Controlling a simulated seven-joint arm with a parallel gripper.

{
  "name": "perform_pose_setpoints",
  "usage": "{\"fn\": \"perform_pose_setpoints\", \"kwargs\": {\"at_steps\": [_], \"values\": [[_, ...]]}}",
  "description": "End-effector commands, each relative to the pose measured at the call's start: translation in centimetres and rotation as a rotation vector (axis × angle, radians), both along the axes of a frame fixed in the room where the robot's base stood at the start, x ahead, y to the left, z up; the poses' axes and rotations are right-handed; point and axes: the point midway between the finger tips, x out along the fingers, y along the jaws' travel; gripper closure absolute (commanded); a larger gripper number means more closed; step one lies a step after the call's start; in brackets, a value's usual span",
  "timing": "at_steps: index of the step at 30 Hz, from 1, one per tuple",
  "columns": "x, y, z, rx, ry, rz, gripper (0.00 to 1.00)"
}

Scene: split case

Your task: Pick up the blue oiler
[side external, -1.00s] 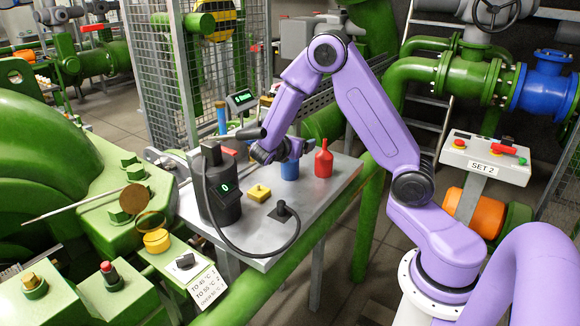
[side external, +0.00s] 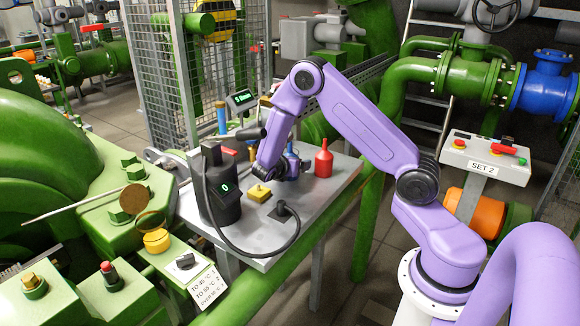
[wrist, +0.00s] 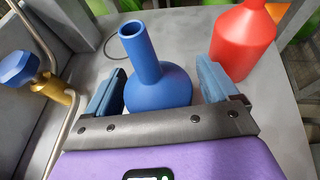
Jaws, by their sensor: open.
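The blue oiler (wrist: 172,88), a round body with a narrow open neck, stands upright on the grey table in the wrist view. My gripper (wrist: 162,72) is open, with one blue-grey finger on each side of the oiler.
A red oiler (side external: 323,162) stands close to the right; in the wrist view the red oiler (wrist: 243,42) is just beyond the right finger.

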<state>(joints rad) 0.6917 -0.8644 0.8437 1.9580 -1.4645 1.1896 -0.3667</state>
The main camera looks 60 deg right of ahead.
Motion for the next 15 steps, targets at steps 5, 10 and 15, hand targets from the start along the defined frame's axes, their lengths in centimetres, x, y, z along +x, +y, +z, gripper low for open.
{"fn": "perform_pose_setpoints", "kwargs": {"at_steps": [5, 10, 15], "values": [[0.01, 0.01, 0.01, 0.0, 0.0, 0.0, 0.16], [0.01, 0.02, 0.03, 0.0, 0.0, 0.0, 0.71], [0.01, 0.02, 0.06, -0.001, -0.001, 0.0, 0.74]]}}
